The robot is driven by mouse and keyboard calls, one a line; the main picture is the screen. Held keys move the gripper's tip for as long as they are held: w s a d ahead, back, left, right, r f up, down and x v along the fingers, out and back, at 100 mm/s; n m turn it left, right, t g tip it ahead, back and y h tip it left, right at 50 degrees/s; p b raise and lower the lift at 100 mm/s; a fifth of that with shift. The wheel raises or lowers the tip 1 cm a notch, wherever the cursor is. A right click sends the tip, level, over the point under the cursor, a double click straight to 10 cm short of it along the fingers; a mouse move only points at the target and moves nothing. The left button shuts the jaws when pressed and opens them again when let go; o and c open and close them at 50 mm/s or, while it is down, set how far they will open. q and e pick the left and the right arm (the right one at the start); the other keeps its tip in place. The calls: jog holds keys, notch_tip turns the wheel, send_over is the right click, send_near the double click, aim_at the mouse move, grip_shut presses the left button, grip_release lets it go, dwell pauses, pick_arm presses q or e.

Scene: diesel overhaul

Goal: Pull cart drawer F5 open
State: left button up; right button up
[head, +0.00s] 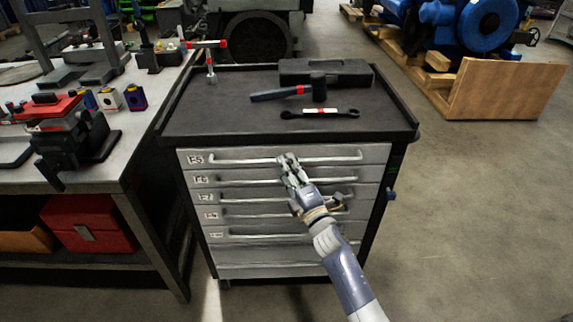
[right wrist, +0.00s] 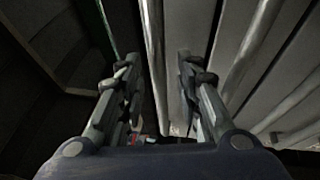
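The tool cart (head: 400,120) stands in the middle of the head view with a stack of grey drawers. Drawer F5 (head: 235,168) is the top one, marked F5 at its left end, and looks shut, flush with the cart front. Its long bar handle (head: 335,158) runs across its face. My right gripper (head: 287,160) is at the middle of this handle. In the right wrist view the right gripper (right wrist: 157,75) has its two fingers apart, with a bar handle (right wrist: 153,45) running between them, seemingly untouched. My left gripper is not in view.
A workbench (head: 85,178) stands close on the left. The floor (head: 470,210) on the right is clear.

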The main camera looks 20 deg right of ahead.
jog(key=shift+w+r, duration=0.1)
jog(key=shift+w, duration=0.45)
grip_shut()
jog(key=shift+s+a, duration=0.1)
jog(key=shift+s, duration=0.05)
